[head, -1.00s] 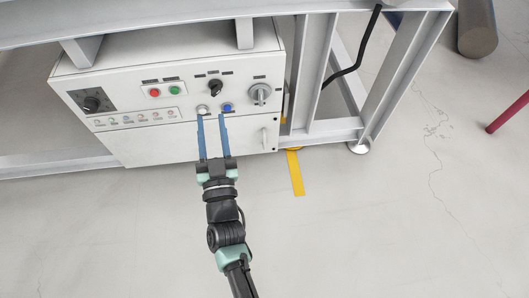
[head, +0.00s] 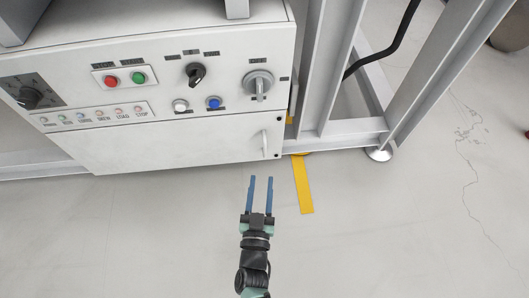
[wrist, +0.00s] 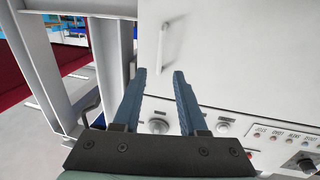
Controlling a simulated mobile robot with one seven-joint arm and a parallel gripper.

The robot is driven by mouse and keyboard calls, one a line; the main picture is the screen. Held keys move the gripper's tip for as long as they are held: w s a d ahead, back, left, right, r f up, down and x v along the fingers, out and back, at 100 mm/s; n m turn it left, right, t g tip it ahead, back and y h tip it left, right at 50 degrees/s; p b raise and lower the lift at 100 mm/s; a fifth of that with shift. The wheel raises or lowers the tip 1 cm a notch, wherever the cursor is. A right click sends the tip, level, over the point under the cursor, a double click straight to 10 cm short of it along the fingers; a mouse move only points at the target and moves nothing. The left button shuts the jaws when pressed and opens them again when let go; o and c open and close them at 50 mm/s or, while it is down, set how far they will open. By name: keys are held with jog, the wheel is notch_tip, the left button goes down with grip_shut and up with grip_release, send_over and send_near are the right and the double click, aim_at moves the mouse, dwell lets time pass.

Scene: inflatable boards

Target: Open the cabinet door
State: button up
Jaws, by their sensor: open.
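The white cabinet (head: 150,60) stands under a grey frame. Its lower front is a plain white door (head: 170,145), which looks shut. A small white upright handle (head: 264,143) sits near the door's right edge. The handle also shows in the wrist view (wrist: 166,40), where the picture looks upside down, above and between my fingertips. My gripper (head: 260,180) has two blue fingers, open and empty. In the head view the fingertips are just below the handle, pointing towards the cabinet, and do not appear to touch it.
Above the door is a control panel with a grey rotary switch (head: 258,84), a black knob (head: 195,74) and several buttons. Grey frame posts (head: 313,70) stand close to the cabinet's right. A yellow floor strip (head: 303,185) lies right of my gripper. The floor in front is clear.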

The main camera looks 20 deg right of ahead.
aim_at(265, 151)
jog(key=b+x, duration=0.4)
jog(key=x, duration=0.5)
jog(key=shift+w+d, duration=0.1)
jog(key=shift+w, duration=0.1)
grip_shut()
dwell(1.0)
